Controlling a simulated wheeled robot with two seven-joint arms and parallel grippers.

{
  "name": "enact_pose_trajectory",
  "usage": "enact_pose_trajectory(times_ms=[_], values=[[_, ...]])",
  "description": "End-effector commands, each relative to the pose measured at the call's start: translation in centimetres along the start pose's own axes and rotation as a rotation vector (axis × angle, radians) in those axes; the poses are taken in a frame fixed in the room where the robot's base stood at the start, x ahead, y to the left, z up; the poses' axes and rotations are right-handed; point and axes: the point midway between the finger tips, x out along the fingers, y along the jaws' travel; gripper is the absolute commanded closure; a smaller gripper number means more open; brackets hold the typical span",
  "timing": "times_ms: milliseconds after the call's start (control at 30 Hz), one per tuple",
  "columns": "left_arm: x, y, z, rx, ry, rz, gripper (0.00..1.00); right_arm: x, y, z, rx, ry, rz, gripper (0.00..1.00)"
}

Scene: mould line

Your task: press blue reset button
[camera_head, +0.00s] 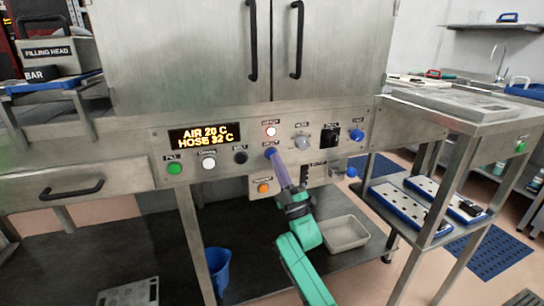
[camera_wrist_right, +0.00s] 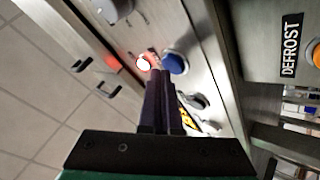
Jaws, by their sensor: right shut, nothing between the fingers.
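The round blue button (camera_head: 269,152) sits on the steel control panel, below a glowing red lamp (camera_head: 270,131). The blue button (camera_wrist_right: 175,62) also shows in the wrist view, beside the lit lamp (camera_wrist_right: 143,63). My right gripper (camera_head: 275,159) reaches up from below with its fingers shut and empty, tips at the blue button in the head view. In the wrist view the dark fingertips (camera_wrist_right: 160,73) end just short of the button in the picture. I cannot tell whether they touch it. My left gripper is not in view.
An orange button (camera_head: 263,188) is lower. A lit display (camera_head: 204,135) reads AIR 20 C, HOSE 32 C.

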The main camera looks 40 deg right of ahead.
Motion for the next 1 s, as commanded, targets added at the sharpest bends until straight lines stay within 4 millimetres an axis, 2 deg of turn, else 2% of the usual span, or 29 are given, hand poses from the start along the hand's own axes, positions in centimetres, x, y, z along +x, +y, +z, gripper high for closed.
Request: enact_pose_trajectory(times_ms=[1000], values=[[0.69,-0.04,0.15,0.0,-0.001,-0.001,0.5,0.57,-0.43,0.42,0.0,0.0,-0.001,1.0]])
